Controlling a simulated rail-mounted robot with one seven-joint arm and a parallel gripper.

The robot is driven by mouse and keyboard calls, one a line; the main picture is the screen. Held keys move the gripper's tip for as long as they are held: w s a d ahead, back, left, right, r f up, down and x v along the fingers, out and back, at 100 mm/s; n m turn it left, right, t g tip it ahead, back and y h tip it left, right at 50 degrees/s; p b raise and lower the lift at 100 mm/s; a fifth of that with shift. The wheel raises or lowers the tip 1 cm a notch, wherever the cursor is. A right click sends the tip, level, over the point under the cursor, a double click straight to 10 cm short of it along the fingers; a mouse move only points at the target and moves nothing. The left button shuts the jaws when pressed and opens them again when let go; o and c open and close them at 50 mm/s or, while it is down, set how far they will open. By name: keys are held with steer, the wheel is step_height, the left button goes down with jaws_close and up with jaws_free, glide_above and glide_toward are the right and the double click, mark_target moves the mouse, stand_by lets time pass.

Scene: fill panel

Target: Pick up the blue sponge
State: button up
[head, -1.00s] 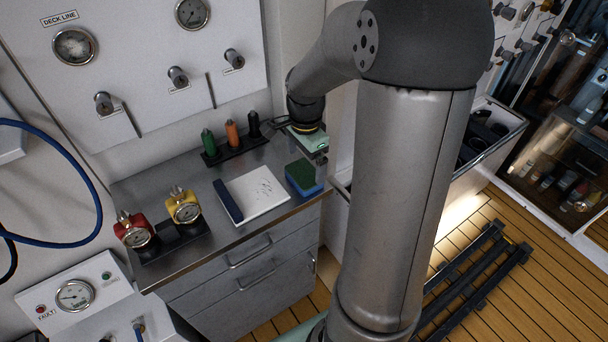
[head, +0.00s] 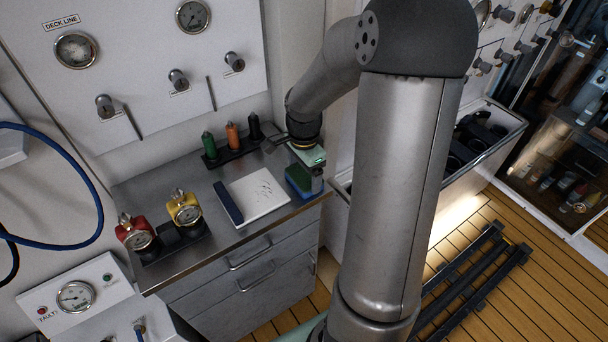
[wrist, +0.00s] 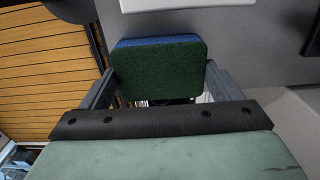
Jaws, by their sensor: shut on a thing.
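The blue sponge (head: 297,187) has a green top layer and rests near the right end of the metal counter. In the wrist view the sponge (wrist: 158,68) shows its green face, with a blue edge along the far side. My gripper (head: 313,180) is lowered over it, and its fingers (wrist: 160,85) lie on either side of the sponge, shut on it. I cannot tell whether the sponge is lifted off the counter.
A white pad with a dark blue strip (head: 258,197) lies left of the sponge. Green, orange and black bottles (head: 232,138) stand in a rack behind. Red and yellow gauges (head: 160,228) sit at the counter's left. The counter's front edge is close to the sponge.

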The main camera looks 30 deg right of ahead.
mark_target(304, 174)
steer(key=shift+r, duration=0.15)
steer(key=shift+r, duration=0.25)
step_height(304, 174, up, 3)
steer(key=shift+f, duration=0.2)
steer(key=s+d+r+b, duration=0.2)
steer(key=s+d+r, duration=0.1)
steer(key=s+r, duration=0.6)
steer(key=s, duration=0.4)
steer(key=shift+s+d+r, duration=0.25)
steer(key=shift+d+r, duration=0.05)
steer(key=shift+d, duration=0.1)
steer(key=shift+o, duration=0.4)
